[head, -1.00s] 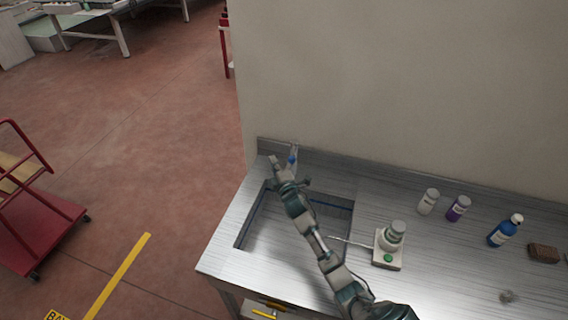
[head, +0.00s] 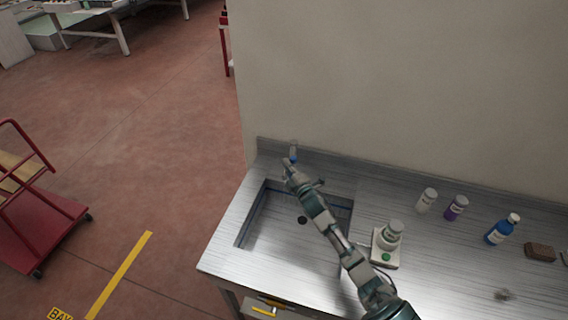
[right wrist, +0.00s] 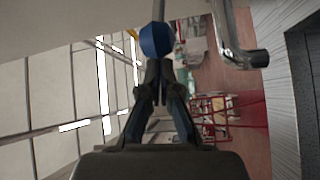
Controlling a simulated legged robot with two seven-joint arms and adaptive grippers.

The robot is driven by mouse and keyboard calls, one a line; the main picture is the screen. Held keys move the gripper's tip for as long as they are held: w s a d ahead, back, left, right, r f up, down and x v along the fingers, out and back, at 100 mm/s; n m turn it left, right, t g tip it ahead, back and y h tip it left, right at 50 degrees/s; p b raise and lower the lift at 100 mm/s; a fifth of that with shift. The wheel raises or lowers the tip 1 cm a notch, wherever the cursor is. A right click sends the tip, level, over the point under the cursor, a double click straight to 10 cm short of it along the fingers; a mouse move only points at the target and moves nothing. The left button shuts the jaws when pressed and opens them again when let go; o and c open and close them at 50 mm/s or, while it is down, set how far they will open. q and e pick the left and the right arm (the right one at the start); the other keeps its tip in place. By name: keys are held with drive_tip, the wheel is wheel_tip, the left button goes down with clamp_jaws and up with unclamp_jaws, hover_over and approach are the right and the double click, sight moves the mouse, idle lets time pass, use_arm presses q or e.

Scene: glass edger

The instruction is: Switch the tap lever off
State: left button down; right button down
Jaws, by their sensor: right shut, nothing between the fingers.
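The tap (head: 294,145) stands at the back edge of the sink, near the wall, and is partly hidden by my right gripper in the head view. Its lever ends in a blue knob (head: 293,155). In the right wrist view the blue knob (right wrist: 156,40) is just beyond my fingertips, in line with them; I cannot tell whether they touch. The chrome spout (right wrist: 236,40) shows to the right there. My right gripper (head: 289,169) is shut and empty, and its closed fingers show in the right wrist view (right wrist: 160,72). My left gripper is out of view.
The sink basin (head: 255,218) lies below my right arm. A white-and-grey device (head: 388,245) stands right of it. A white bottle (head: 427,201), purple bottle (head: 456,208), blue bottle (head: 502,230) and brown block (head: 540,252) stand farther right. The wall (head: 400,90) rises behind the counter.

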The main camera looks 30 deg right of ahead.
drive_tip(key=s+d+n+y, duration=0.3)
drive_tip(key=d+y, duration=0.2)
drive_tip(key=d, duration=0.2)
drive_tip(key=shift+g+y+b, duration=0.3)
drive_tip(key=shift+y+b, duration=0.1)
drive_tip(key=shift+b, duration=0.05)
drive_tip(key=shift+s+d, duration=0.1)
drive_tip(key=shift+r, duration=0.1)
idle(0.3)
